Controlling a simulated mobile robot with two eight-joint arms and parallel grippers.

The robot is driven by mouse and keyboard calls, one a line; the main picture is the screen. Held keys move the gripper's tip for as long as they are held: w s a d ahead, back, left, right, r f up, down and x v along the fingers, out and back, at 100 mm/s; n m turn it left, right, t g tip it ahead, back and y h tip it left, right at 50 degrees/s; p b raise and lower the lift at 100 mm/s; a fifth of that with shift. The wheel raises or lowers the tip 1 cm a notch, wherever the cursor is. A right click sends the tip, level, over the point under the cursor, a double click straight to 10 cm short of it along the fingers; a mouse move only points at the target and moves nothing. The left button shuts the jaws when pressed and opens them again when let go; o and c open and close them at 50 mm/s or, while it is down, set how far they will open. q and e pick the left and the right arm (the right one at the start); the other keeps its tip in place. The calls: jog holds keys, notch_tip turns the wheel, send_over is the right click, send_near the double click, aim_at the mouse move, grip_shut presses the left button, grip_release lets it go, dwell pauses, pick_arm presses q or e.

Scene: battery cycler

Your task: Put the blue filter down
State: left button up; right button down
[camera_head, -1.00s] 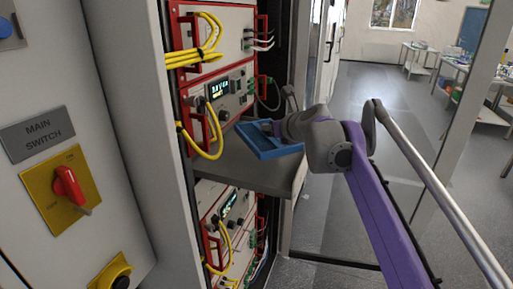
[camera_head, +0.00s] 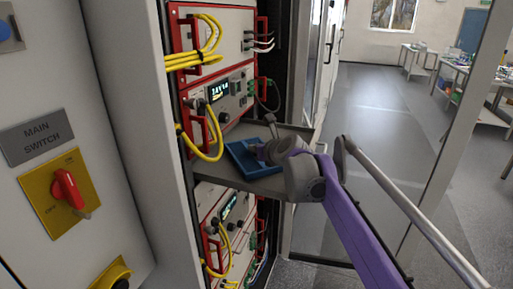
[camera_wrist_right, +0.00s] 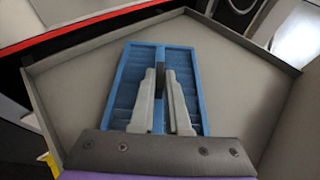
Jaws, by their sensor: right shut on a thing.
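The blue filter (camera_head: 238,153) is a shallow open frame with a middle bar, over the grey shelf (camera_head: 268,187) of the rack. It also shows in the right wrist view (camera_wrist_right: 195,62), lying roughly parallel to the shelf's bare floor (camera_wrist_right: 238,72). My right gripper (camera_wrist_right: 161,75) is shut on the filter's middle bar. In the head view the right gripper (camera_head: 262,150) partly hides the filter's right side. I cannot tell whether the filter touches the shelf or is just above it. My left gripper is not in view.
Red-framed rack units with a display (camera_head: 218,90) stand above and below the shelf. Yellow cables (camera_head: 214,132) hang near the shelf's left side. A red main switch (camera_head: 68,188) is on the left cabinet. Bare shelf surrounds the filter in the wrist view.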

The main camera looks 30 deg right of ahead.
jog(key=shift+f, duration=0.1)
jog(key=c, duration=1.3)
grip_release()
jog(key=shift+f, duration=0.1)
jog(key=o, duration=0.4)
jog(key=shift+r, duration=0.3)
jog(key=d+v, duration=0.1)
jog(key=v, duration=1)
jog(key=shift+s+a+r, duration=0.15)
jog(key=shift+s+a, duration=0.25)
jog(key=shift+a, duration=0.1)
